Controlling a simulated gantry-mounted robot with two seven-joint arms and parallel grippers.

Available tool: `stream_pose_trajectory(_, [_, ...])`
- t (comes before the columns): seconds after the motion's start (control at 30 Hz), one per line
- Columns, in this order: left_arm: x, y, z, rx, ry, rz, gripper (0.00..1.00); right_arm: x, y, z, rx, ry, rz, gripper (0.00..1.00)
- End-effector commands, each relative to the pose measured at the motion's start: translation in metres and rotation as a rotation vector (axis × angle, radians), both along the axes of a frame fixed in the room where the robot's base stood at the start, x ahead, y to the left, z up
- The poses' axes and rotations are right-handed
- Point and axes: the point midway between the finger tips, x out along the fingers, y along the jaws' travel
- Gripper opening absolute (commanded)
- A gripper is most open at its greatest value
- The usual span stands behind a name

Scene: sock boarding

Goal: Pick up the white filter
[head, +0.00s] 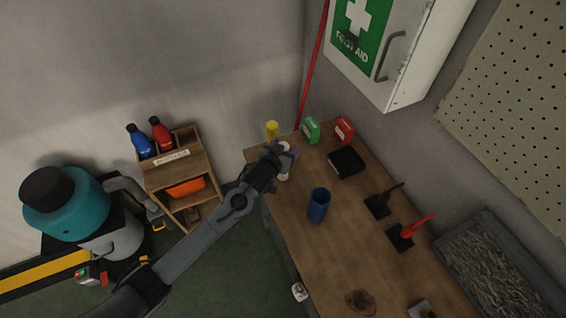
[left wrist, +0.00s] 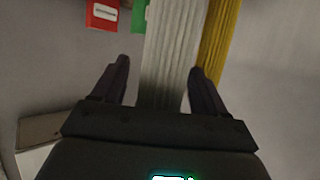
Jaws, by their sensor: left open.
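The white filter (left wrist: 172,50) is a pleated cylinder that stands between the two fingers of my left gripper (left wrist: 158,68) in the left wrist view. The fingers are open, one on each side of it, and I cannot tell whether either touches it. In the head view my left gripper (head: 287,154) is at the far left corner of the table and hides most of the white filter (head: 283,177); only small white parts show. My right gripper is not in view.
A yellow pleated filter (left wrist: 221,45) stands close beside the white one; it also shows in the head view (head: 272,130). A green item (head: 311,130) and a red item (head: 344,130) are near it on the wooden table (head: 290,228). A blue cup (head: 319,205) stands nearer.

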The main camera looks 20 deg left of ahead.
Motion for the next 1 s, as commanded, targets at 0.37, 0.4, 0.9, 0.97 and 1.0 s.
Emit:
stream_pose_trajectory(0.37, [0.0,0.0,0.0003,0.0,0.0,0.0,0.45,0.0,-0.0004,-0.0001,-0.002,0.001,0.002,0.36])
stream_pose_trajectory(0.4, [0.0,0.0,0.0003,0.0,0.0,0.0,0.39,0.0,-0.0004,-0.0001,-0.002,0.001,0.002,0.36])
stream_pose_trajectory(0.9, [0.0,0.0001,0.0011,-0.001,-0.001,0.0,0.01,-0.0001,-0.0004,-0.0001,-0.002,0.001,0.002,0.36])
stream_pose_trajectory(0.97, [0.0001,0.0001,0.0024,-0.001,-0.001,0.0,0.01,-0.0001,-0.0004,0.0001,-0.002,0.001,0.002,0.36])
stream_pose_trajectory(1.0, [0.0002,0.0001,0.0038,-0.001,-0.001,0.001,0.01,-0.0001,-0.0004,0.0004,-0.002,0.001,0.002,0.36])
